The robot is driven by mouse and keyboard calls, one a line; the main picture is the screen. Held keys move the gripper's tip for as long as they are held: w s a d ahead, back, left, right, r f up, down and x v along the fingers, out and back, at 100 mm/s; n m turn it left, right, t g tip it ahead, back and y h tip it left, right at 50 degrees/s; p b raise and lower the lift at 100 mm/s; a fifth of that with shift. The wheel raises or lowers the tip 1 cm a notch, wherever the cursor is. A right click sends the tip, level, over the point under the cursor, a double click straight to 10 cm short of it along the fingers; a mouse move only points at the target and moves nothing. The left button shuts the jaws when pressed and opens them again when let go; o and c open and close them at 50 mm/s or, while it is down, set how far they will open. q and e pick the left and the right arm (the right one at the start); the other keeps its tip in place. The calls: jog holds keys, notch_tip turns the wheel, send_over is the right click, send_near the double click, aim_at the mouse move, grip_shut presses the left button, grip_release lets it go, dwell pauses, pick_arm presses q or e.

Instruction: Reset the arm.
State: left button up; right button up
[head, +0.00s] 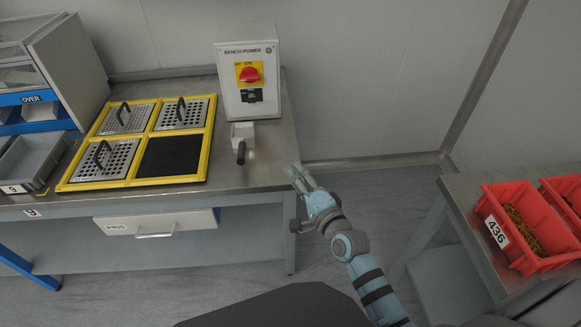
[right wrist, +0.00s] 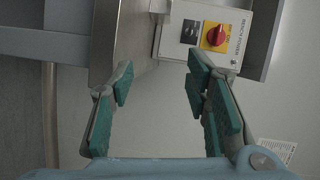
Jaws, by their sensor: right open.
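My right gripper (head: 300,178) is at the right front corner of the metal workbench (head: 262,160) in the head view. Its fingers point up and to the left, toward the bench. In the right wrist view the gripper (right wrist: 160,85) is open, with its green pads wide apart and nothing between them. Beyond the fingers the right wrist view shows the bench edge and the bench power box (right wrist: 215,32). My left gripper is not in view.
On the bench are a yellow frame (head: 208,140) with perforated plates, the power box (head: 247,85) with a red switch, and a small holder (head: 242,135) with a dark handle. Red bins (head: 510,225) stand on a right-hand table. Floor between the tables is open.

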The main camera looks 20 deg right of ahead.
jog(key=shift+w+f, duration=0.1)
jog(key=s+d+f+n+g+h+p, duration=0.1)
jog(key=s+d+f+n+g+p, duration=0.2)
jog(key=s+f, duration=0.75)
jog(key=s+d+f+n+g+h+p, duration=0.1)
jog(key=s+f+n+g+p, duration=0.35)
jog(key=f, duration=0.85)
jog(key=s+f+n+g, duration=0.2)
jog(key=s, duration=0.8)
jog(key=s+d+f+n+g+p, duration=0.1)
jog(key=s+f+n+g, duration=0.2)
jog(key=s, duration=0.7)
jog(key=s+d+f+n+g+p, duration=0.1)
jog(key=s+f+n+g, duration=0.1)
jog(key=s, duration=0.9)
jog(key=shift+d+f+n+g+h, duration=0.15)
jog(key=shift+f+n+g+h, duration=0.25)
jog(key=shift+f, duration=0.3)
